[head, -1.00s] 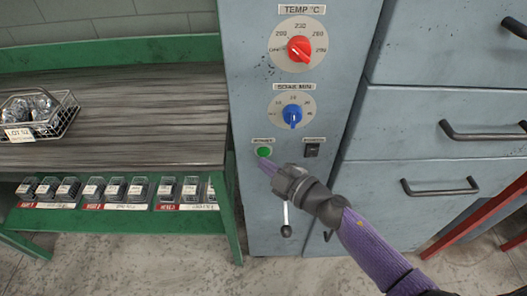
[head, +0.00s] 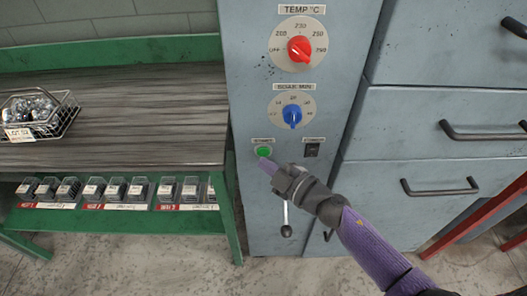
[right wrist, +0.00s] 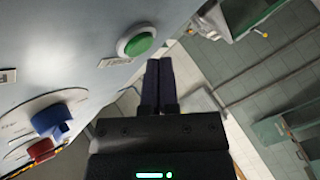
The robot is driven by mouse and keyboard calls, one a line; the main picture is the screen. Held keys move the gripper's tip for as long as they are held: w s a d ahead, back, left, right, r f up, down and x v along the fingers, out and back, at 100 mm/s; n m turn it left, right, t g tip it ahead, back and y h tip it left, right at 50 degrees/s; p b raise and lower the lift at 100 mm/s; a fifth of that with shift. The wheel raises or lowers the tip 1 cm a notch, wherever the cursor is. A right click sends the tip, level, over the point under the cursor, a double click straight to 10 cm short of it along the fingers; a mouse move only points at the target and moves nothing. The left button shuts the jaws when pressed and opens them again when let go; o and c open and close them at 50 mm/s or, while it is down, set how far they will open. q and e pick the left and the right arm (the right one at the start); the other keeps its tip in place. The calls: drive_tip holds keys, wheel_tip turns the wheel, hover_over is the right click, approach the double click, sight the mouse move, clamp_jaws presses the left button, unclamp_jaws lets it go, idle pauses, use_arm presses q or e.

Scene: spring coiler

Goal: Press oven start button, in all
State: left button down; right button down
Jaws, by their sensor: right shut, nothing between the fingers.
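The green start button (head: 264,152) sits on the blue-grey oven panel (head: 262,205), below the blue soak knob. My right gripper (head: 264,162) is shut and empty, its fingertips at the lower edge of the button in the head view. In the right wrist view the green button (right wrist: 139,44) shows in its pale ring, up and left of the shut fingertips (right wrist: 159,62). A gap shows between fingertips and button there; I cannot tell any contact. My left gripper is not in view.
Above the button are the red temperature knob (head: 300,49) and blue soak knob (head: 292,115). A black switch (head: 312,150) is right of the button, and a lever (head: 286,229) hangs below. A bench (head: 120,150) with a wire basket (head: 42,115) stands left.

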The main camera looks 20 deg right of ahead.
drive_tip(key=shift+w+d, duration=0.1)
drive_tip(key=shift+w, duration=0.2)
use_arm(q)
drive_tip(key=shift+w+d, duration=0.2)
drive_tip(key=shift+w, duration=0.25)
